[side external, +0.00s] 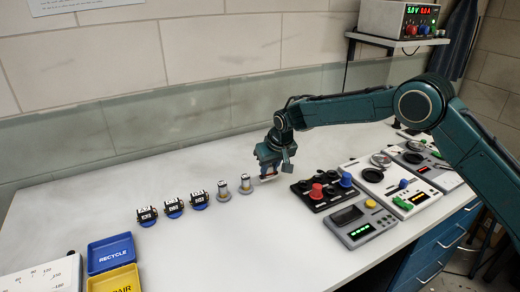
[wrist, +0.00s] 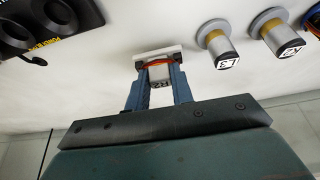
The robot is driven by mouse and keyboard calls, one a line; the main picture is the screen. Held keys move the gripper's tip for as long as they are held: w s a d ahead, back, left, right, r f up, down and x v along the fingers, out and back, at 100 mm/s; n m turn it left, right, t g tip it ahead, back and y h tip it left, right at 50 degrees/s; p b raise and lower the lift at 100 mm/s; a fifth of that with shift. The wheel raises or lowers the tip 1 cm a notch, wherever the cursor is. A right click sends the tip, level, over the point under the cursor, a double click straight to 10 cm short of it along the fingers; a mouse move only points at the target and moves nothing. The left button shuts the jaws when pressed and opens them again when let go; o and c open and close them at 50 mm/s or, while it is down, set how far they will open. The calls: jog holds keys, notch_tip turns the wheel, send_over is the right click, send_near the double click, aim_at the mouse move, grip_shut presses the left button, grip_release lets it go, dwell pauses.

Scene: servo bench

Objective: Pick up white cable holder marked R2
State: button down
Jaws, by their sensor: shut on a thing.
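The white cable holder (wrist: 158,73) is between the two blue fingers of my gripper (wrist: 159,82) in the wrist view. It has a white base plate, an orange band and a dark label that looks like R2, partly hidden by the gripper. My gripper is shut on it. In the side external view my gripper (side external: 268,168) is low at the bench, right of two upright grey-and-white cylinders; the holder is mostly hidden there. I cannot tell whether its base touches the bench.
Two labelled cylinders (wrist: 216,40) (wrist: 277,33) stand close by. Several blue-based servos (side external: 173,207) stand further left, then a blue RECYCLE tray (side external: 111,241) and a yellow tray (side external: 113,276). Control boxes (side external: 323,190) with knobs are to the right.

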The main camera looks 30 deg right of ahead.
aim_at(270, 167)
notch_tip(270, 167, up, 18)
dwell(0.5)
dwell(0.5)
